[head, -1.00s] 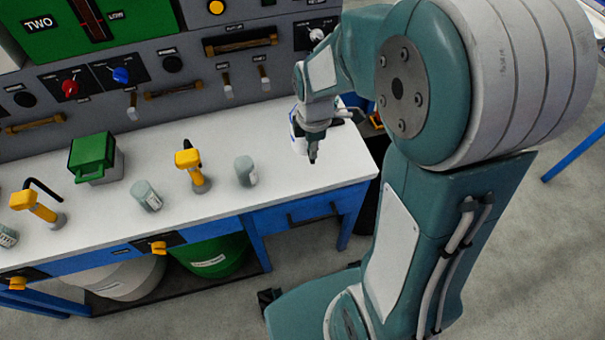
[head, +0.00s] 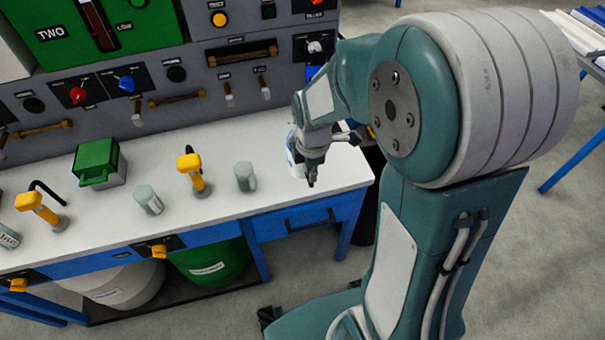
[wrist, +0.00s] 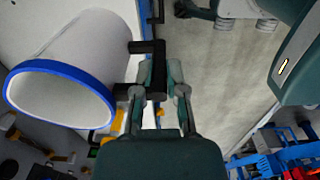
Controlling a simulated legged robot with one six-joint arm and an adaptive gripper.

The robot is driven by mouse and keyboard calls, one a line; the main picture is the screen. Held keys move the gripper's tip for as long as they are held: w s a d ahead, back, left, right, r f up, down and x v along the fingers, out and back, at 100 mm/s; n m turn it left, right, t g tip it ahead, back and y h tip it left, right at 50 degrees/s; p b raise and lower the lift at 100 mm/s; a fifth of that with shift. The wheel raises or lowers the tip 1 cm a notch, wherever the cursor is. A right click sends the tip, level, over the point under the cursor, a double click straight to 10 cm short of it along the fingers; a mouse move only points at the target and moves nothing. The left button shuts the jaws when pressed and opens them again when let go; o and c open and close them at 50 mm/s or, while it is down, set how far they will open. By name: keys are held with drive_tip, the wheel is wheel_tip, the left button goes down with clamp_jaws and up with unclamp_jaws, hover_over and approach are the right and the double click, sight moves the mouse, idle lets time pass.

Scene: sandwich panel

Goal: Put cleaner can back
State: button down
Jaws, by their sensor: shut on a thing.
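My gripper (head: 311,180) is over the right end of the white bench top (head: 210,212). It is shut on the black handle (wrist: 150,70) of a white, mug-like vessel with a blue rim (wrist: 75,65). In the head view this vessel (head: 292,147) is mostly hidden behind my gripper, and I cannot tell whether it touches the bench. Small grey-green cans stand or lie on the bench: one upright (head: 245,177), one tilted or lying (head: 148,200), and one at the left edge (head: 8,236). I cannot read which is the cleaner can.
Two yellow-handled taps or tools (head: 193,175) (head: 40,208) and a green-lidded box (head: 97,163) stand on the bench. A grey control panel (head: 215,75) with knobs and handles rises behind. The bench's right corner is near my gripper.

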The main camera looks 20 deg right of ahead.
sight(303, 168)
drive_tip(key=w+f, duration=0.6)
drive_tip(key=shift+w+a+f, duration=0.1)
drive_tip(key=shift+w+f, duration=0.05)
drive_tip(key=shift+f, duration=1.65)
drive_tip(key=c, duration=0.7)
unclamp_jaws()
drive_tip(key=shift+f, duration=0.1)
